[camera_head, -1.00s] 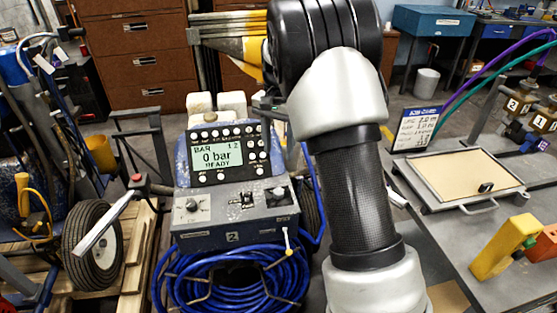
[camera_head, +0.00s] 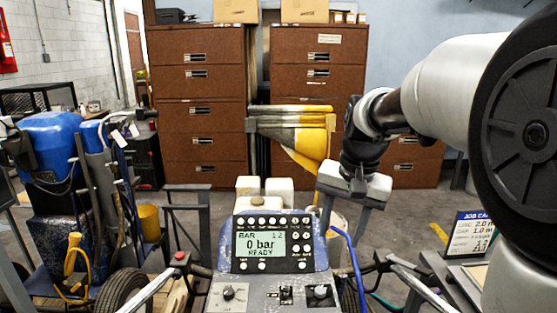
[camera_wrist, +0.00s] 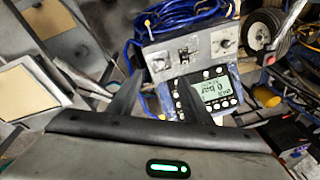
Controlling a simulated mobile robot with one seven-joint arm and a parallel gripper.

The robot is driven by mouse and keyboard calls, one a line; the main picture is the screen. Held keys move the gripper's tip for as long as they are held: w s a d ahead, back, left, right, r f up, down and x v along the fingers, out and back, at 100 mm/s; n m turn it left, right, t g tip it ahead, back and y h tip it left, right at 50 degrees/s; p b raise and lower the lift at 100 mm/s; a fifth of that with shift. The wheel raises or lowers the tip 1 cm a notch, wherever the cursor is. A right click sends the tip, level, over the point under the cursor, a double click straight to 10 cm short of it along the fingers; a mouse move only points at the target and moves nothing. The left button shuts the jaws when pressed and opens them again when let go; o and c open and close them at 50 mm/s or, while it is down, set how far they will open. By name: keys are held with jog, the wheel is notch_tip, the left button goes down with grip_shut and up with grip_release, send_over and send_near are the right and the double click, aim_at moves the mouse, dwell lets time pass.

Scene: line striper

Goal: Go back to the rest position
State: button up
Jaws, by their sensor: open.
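My gripper (camera_head: 346,222) is raised in front of the cabinets, to the right of the line striper's control panel (camera_head: 267,246) in the head view. Its two fingers point down and stand apart, with nothing between them. In the wrist view my gripper (camera_wrist: 152,102) also shows open and empty. The panel's screen reads "0 bar READY"; the panel appears upside down in the wrist view (camera_wrist: 208,92). Below it is a grey switch box (camera_head: 262,297) with knobs. My arm comes in from the right.
Brown filing cabinets (camera_head: 318,100) stand at the back. A blue machine (camera_head: 52,135) and a wheel (camera_head: 122,293) are at the left. A job card (camera_head: 472,234) stands at the right. The wrist view shows a framed tan panel (camera_wrist: 18,92) and blue hose (camera_wrist: 178,17).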

jog(key=s+n+t, duration=0.3)
jog(key=s+n, duration=0.2)
jog(key=s, duration=1.5)
notch_tip(320, 180, up, 15)
jog(key=p, duration=1.4)
jog(key=shift+h, duration=0.3)
jog(key=shift+f, duration=0.2)
jog(key=c, duration=0.4)
jog(key=shift+o, duration=0.2)
jog(key=shift+d, duration=0.1)
